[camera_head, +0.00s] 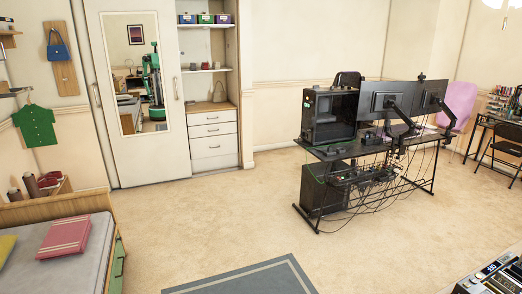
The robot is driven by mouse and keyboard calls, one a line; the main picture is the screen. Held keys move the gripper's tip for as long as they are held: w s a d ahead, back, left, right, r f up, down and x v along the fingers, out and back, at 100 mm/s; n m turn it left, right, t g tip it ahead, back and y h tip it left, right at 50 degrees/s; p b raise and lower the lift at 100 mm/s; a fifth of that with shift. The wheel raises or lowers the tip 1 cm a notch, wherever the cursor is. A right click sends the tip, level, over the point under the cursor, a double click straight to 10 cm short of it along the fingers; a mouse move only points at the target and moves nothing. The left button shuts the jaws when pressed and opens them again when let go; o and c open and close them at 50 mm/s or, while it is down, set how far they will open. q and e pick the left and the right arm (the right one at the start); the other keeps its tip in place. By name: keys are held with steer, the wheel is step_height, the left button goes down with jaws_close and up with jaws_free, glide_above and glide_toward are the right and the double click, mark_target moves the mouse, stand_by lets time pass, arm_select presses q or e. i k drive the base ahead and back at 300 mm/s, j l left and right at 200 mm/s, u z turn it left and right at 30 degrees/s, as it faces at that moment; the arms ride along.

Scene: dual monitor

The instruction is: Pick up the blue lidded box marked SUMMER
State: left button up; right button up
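Small lidded boxes stand in a row on the top shelf of the open wardrobe section, at the upper middle left. The left one (188,18) looks blue-violet, the middle one (206,18) green, and the right one (223,18) purple. Each has a pale label on its front, too small to read, so I cannot tell which is marked SUMMER. Neither of my grippers shows directly in the view. My green body is reflected in the wardrobe mirror (140,75), but the grippers cannot be made out there.
Open carpet (235,205) lies before the wardrobe drawers (214,140). A bed (55,245) stands at lower left, a blue-grey rug (250,280) at bottom middle. A black desk (350,150) with monitors, computer towers and hanging cables stands right of centre.

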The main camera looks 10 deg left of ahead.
mark_target(187, 18)
steer(key=i+j+u, duration=0.1)
steer(key=i+u, duration=0.2)
steer(key=i, duration=0.55)
steer(key=i+l+u, duration=0.25)
steer(key=i, duration=0.65)
steer(key=i+u, duration=0.35)
steer(key=i, duration=1.35)
steer(key=i+z, duration=0.15)
steer(key=i, duration=0.25)
steer(key=i+j+z, duration=0.2)
steer(key=i, duration=0.25)
steer(key=i+z, duration=0.15)
steer(key=i, duration=0.25)
steer(key=i+j+z, duration=0.15)
steer(key=i, duration=0.25)
steer(key=i+j, duration=0.2)
steer(key=j, duration=0.15)
steer(key=i+j+z, duration=0.1)
steer(key=j, duration=0.25)
steer(key=i+j+z, duration=0.1)
steer(key=i+j, duration=0.35)
steer(key=j, duration=0.3)
steer(key=i+j+z, duration=0.1)
steer(key=j, duration=0.25)
steer(key=i+j, duration=0.2)
steer(key=j, duration=0.2)
steer(key=i+z, duration=0.05)
